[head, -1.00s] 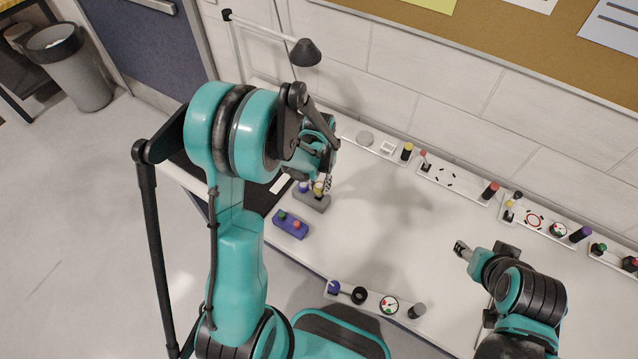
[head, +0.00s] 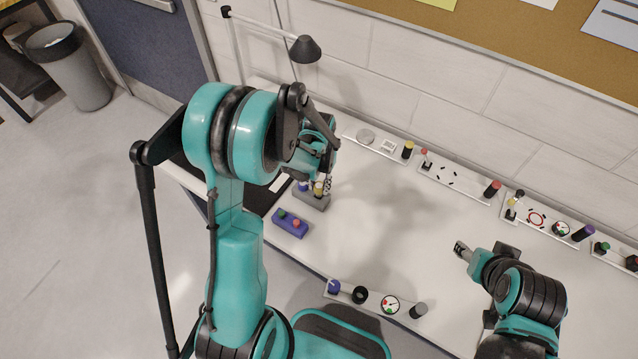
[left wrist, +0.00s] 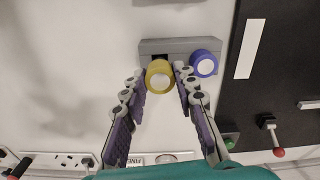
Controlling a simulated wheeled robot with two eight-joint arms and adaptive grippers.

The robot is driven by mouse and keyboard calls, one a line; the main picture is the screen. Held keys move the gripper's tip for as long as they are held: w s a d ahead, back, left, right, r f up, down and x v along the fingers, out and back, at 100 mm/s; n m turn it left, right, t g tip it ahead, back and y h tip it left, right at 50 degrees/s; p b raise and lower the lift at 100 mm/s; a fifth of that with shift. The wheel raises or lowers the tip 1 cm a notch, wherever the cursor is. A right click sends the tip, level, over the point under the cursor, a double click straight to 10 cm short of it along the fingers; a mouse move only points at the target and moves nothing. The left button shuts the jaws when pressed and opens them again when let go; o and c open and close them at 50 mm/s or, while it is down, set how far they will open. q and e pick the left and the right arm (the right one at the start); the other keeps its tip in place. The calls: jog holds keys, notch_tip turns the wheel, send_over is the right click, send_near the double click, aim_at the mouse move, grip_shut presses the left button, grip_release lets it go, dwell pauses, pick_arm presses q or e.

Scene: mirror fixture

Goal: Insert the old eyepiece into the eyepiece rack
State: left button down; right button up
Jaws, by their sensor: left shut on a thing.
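My left gripper (head: 323,184) is shut on a yellow-capped eyepiece (left wrist: 160,76); its top also shows in the head view (head: 319,188). The eyepiece is at the grey eyepiece rack (head: 311,203), which also shows in the left wrist view (left wrist: 187,44). A dark recess shows in the rack beside the yellow eyepiece. Whether the eyepiece's lower end is inside the rack or just above it is hidden. A blue-capped eyepiece (left wrist: 204,63) stands at the rack's other end, apart from the fingers. My right gripper (head: 461,249) is over the table's right part; its jaw opening is too small to tell.
A blue block (head: 290,224) with green and red knobs sits near the rack. A panel with a gauge (head: 389,304) lies along the front edge. Several panels with knobs (head: 452,179) line the wall. A black desk lamp (head: 305,49) stands behind. The table's middle is clear.

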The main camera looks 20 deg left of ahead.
aim_at(319, 185)
pick_arm(q)
jog(key=shift+f+b, duration=1.55)
jog(key=shift+f, duration=0.2)
jog(key=c, duration=1.1)
grip_release()
jog(key=shift+r, duration=0.1)
notch_tip(319, 185, up, 12)
